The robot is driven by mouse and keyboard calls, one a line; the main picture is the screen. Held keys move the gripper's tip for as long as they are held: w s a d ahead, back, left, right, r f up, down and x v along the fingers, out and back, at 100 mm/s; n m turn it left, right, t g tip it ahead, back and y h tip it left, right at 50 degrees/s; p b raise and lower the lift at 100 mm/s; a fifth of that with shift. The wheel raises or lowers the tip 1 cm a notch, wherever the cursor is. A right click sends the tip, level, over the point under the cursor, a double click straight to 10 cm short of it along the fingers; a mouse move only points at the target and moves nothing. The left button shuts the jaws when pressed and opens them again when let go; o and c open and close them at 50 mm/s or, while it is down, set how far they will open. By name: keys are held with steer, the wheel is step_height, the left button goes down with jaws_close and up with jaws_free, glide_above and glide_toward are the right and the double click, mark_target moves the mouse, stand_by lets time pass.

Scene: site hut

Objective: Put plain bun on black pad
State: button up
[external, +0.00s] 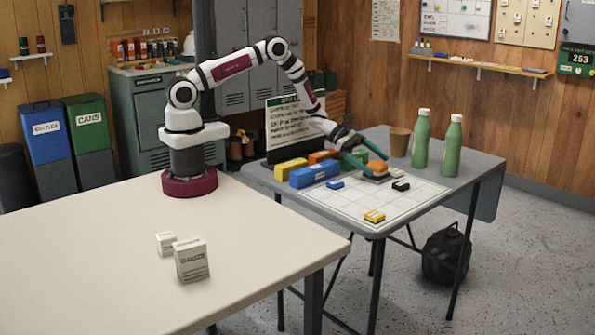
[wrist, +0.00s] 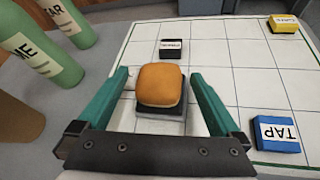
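The plain bun (wrist: 161,85) is orange-brown and rounded, and it also shows in the external view (external: 378,167). It appears to sit on a dark, square pad (wrist: 160,111), which I take to be the black pad; the bun hides most of its top. My gripper (external: 366,157) is low over the folding table with its green fingers spread. In the wrist view the fingers stand on either side of the bun, with a visible gap on each side.
A labelled black block (wrist: 171,49), a blue TAP block (wrist: 277,134) and a yellow block (wrist: 284,25) lie on the white grid sheet (external: 340,205). Two green bottles (external: 421,140) and a brown cup (external: 399,142) stand nearby. Larger blue (external: 314,174) and yellow (external: 290,168) boxes are at left.

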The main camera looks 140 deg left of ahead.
steer(key=shift+r, duration=0.2)
steer(key=v, duration=0.2)
steer(key=r+v, duration=0.1)
steer(key=v, duration=0.2)
steer(key=shift+s+r, duration=0.1)
step_height(320, 180, up, 6)
steer(key=w+d+r+m+g+h, duration=0.1)
steer(key=w+d+r+m+h, duration=0.3)
steer(key=d, duration=0.6)
steer(key=w+d+r+m+g+h, duration=0.1)
steer(key=d+m+g+h, duration=0.1)
steer(key=d+m, duration=0.6)
steer(key=w+d+r+m+g+h, duration=0.1)
steer(key=w+d+r+m+h, duration=0.25)
steer(key=d, duration=0.75)
steer(key=s+d+m+g+y, duration=0.3)
steer(key=s+d+m+g, duration=0.5)
steer(key=s+d+m, duration=0.7)
steer(key=s+a+m+y, duration=0.2)
steer(key=s+m+y, duration=0.3)
steer(key=s+m, duration=0.3)
steer(key=m, duration=0.2)
steer(key=shift+r+m, duration=0.35)
